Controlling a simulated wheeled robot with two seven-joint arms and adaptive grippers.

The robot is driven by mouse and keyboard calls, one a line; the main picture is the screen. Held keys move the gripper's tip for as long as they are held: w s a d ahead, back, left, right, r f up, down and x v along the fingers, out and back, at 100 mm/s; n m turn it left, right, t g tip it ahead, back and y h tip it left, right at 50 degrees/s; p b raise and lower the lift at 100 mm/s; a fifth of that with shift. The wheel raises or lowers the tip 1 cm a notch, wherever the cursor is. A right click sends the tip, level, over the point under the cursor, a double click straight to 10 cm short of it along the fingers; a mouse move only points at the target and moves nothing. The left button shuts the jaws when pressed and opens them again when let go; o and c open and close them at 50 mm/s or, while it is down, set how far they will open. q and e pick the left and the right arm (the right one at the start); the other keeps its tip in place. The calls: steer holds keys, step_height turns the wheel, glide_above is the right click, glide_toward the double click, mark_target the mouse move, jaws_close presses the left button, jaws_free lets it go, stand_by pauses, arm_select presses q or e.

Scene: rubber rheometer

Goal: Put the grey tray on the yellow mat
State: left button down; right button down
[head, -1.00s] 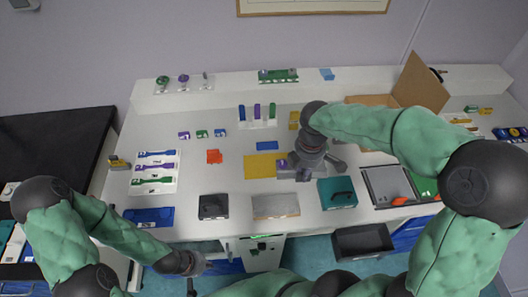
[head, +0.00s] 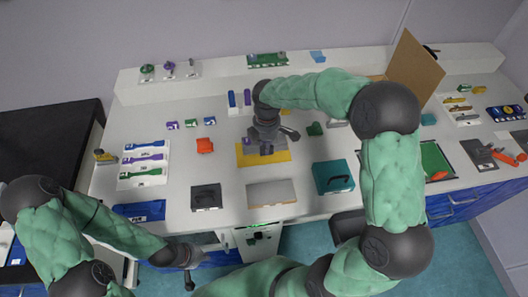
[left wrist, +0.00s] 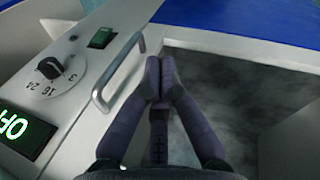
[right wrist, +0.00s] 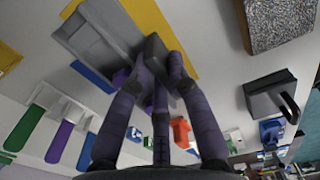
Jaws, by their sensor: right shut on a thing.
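The grey tray (right wrist: 95,40) is in my right gripper (right wrist: 162,58), which is shut on its edge. In the head view my right gripper (head: 264,147) is over the yellow mat (head: 281,156), with the tray partly hidden below it. In the right wrist view the tray overlaps the yellow mat (right wrist: 172,33); I cannot tell if it touches the mat. A small purple thing (right wrist: 121,78) shows at the tray's near side. My left gripper (head: 189,277) is low in front of the bench; its fingertips (left wrist: 158,82) are together and empty beside a metal handle.
A black box (head: 206,197), a silver-grey plate (head: 272,193) and a teal case (head: 333,177) line the bench front. A rack of coloured tubes (head: 240,100) stands behind. A cardboard box (head: 413,70) is at the back right.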

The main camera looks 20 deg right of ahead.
steer(key=shift+w+a+f, duration=0.1)
steer(key=shift+w+f, duration=0.15)
steer(key=shift+f, duration=0.05)
steer(key=shift+w+a+f+b, duration=0.15)
steer(key=shift+f+b, duration=0.15)
steer(key=shift+f, duration=0.6)
steer(key=shift+w+d+f+b, duration=0.1)
steer(key=shift+f+b, duration=0.15)
steer(key=shift+f, duration=0.65)
steer(key=shift+f, duration=0.15)
steer(key=c, duration=1.2)
jaws_free()
steer(key=shift+o, duration=0.2)
step_height(320, 180, up, 12)
steer(key=p, duration=0.3)
